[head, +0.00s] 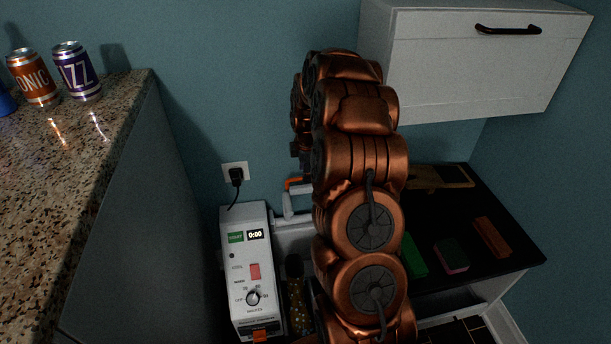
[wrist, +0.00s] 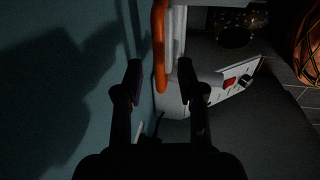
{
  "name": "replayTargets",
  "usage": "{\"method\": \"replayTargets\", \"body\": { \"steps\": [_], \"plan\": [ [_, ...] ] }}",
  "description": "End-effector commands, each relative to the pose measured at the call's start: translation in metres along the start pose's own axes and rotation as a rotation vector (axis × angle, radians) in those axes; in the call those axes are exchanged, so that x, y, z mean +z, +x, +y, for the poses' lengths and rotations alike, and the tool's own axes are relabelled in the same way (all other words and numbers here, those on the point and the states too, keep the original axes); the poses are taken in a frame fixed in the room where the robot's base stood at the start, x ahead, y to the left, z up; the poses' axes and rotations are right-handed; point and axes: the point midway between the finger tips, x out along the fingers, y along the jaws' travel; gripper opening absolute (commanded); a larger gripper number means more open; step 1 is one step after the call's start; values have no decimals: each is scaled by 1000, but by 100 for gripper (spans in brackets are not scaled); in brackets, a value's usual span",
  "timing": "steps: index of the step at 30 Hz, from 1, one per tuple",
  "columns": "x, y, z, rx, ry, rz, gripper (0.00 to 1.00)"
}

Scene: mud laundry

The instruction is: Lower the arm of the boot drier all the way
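The boot drier (head: 247,262) is a white box with a control panel, low beside the counter; its panel also shows in the wrist view (wrist: 226,85). A white drier arm (head: 288,207) with an orange handle (head: 292,183) sticks up behind the box. In the wrist view the orange handle (wrist: 159,45) runs down beside a white bar (wrist: 178,40). My gripper (wrist: 161,82) is open, with the handle's lower end appearing between its fingertips. A gap shows on both sides of the handle; depth is hard to judge. In the head view my arm hides most of the gripper.
A granite counter (head: 30,190) with two cans stands at left. A white wall cabinet (head: 470,60) hangs at upper right. A dark bench top (head: 470,210) holds a green block, a sponge and a brown block. A plug (head: 236,175) sits in the wall socket.

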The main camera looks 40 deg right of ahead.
Motion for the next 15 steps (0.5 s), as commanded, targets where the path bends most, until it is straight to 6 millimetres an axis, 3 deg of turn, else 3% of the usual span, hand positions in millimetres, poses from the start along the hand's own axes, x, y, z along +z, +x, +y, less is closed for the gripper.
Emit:
{"method": "replayTargets", "body": {
  "steps": [6, 15],
  "plan": [
    [0, 24, 0, 0, 0, 0, 39],
    [0, 25, 0, 0, 1, 0, 36]
  ]
}}
